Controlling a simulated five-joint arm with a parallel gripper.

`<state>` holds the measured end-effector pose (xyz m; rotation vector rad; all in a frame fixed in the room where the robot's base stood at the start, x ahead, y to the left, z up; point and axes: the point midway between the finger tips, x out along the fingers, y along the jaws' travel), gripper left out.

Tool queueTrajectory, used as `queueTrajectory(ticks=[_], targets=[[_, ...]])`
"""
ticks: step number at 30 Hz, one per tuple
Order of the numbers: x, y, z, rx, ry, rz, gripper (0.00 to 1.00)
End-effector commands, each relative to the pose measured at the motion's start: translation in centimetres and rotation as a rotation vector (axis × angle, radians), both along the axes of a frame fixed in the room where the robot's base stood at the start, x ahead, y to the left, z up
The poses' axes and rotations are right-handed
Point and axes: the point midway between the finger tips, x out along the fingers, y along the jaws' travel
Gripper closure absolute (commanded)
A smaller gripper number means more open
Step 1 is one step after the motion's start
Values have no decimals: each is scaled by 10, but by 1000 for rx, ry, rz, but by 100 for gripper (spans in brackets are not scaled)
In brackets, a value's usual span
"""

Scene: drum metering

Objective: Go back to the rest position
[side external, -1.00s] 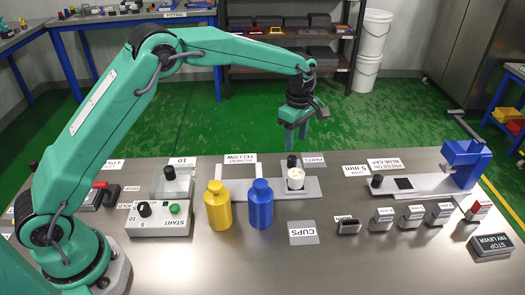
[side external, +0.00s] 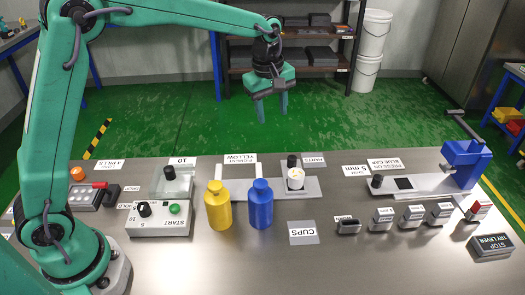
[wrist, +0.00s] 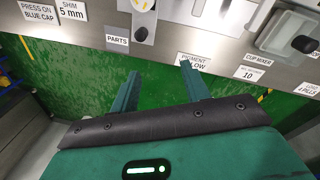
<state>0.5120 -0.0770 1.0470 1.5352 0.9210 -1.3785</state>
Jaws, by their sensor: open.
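My gripper (side external: 272,107) is open and empty in the side view, raised beyond the far edge of the bench with its fingers pointing down over the green floor. In the wrist view my gripper (wrist: 158,82) shows two separated fingers with nothing between them. The bench top (side external: 330,262) lies nearer the camera than the gripper. A white cup (side external: 296,179) stands on the parts plate, well apart from the fingers. The yellow bottle (side external: 217,205) and blue bottle (side external: 260,204) stand upright on the bench.
A blue press (side external: 465,163) with a lever stands at the right. Shelves (side external: 290,52) stand behind the gripper.

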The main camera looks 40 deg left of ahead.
Motion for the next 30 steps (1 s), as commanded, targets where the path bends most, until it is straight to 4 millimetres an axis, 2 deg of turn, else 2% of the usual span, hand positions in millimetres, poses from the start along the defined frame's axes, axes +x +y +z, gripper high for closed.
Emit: queueTrajectory(ticks=[1, 6, 15, 22, 30], targets=[[-9, 5, 10, 3, -15, -34, 54], [-39, 17, 36, 20, -60, -166, 54], [-96, 36, 67, 67, -136, -395, 54], [-142, 50, 80, 118, -193, -568, 54], [-197, 62, 82, 193, -252, -770, 54]])
